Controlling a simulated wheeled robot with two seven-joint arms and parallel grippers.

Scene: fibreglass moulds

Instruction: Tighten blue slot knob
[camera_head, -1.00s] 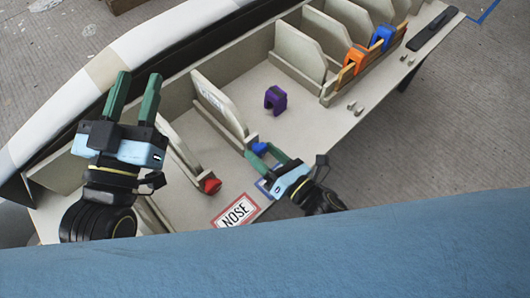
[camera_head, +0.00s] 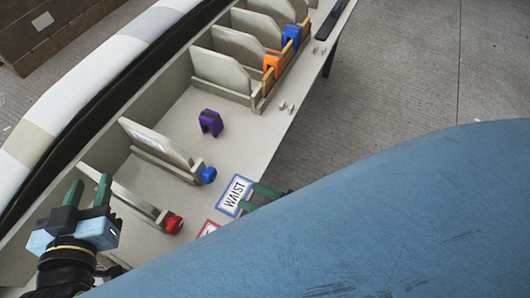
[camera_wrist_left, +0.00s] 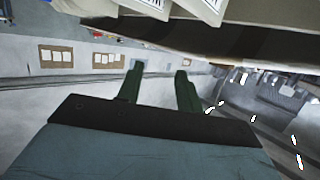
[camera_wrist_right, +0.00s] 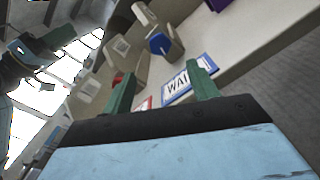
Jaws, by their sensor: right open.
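The blue knob (camera_head: 208,175) sits at the front end of a pale slot with an upright panel, beside the white WAIST label (camera_head: 235,195) with a blue border. In the right wrist view the blue knob (camera_wrist_right: 159,43) is beyond and above my fingertips, with a gap. My right gripper (camera_wrist_right: 159,92) is open and empty; in the head view only its green fingers (camera_head: 263,197) show, near the WAIST label, the rest hidden by my blue body. My left gripper (camera_head: 90,191) is open and empty, raised at the left of the bench. The left wrist view also shows its parted fingers (camera_wrist_left: 159,88).
A red knob (camera_head: 173,224) is on the neighbouring slot to the left. A purple clamp-like piece (camera_head: 211,123) stands on the tray floor. Orange (camera_head: 272,65) and blue (camera_head: 292,36) pieces sit on a wooden rail farther back. Open floor lies right of the bench.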

